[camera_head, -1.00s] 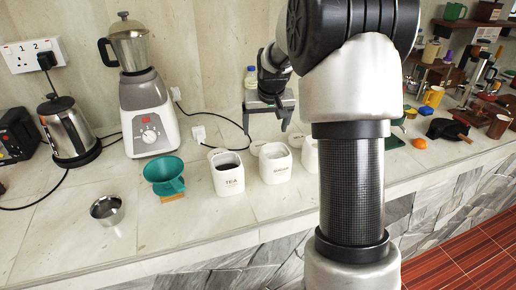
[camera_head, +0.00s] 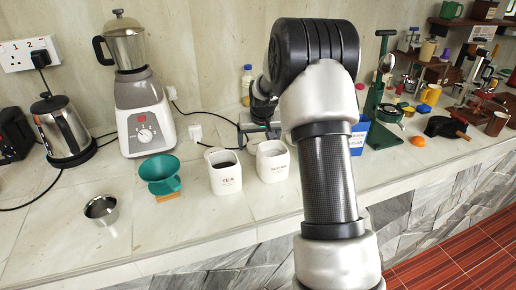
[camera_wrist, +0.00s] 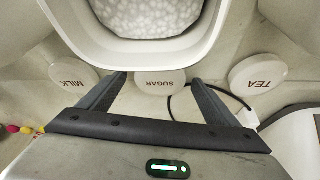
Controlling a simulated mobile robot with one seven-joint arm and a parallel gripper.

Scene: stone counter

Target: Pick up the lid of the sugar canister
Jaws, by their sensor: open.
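The round white sugar lid (camera_wrist: 162,83), marked SUGAR, lies on the counter in the wrist view, just below the rim of the open sugar canister (camera_wrist: 155,48). The canister holds white sugar and also shows in the head view (camera_head: 272,166). My gripper (camera_wrist: 160,79) is open, with one dark finger on each side of the lid. I cannot tell how high the fingertips are above the counter.
The milk lid (camera_wrist: 74,74) and tea lid (camera_wrist: 258,74) lie on either side in the wrist view. The open tea canister (camera_head: 225,178) stands left of the sugar canister. A dark cable (camera_wrist: 174,111) runs nearby. The blender (camera_head: 146,127) stands farther left.

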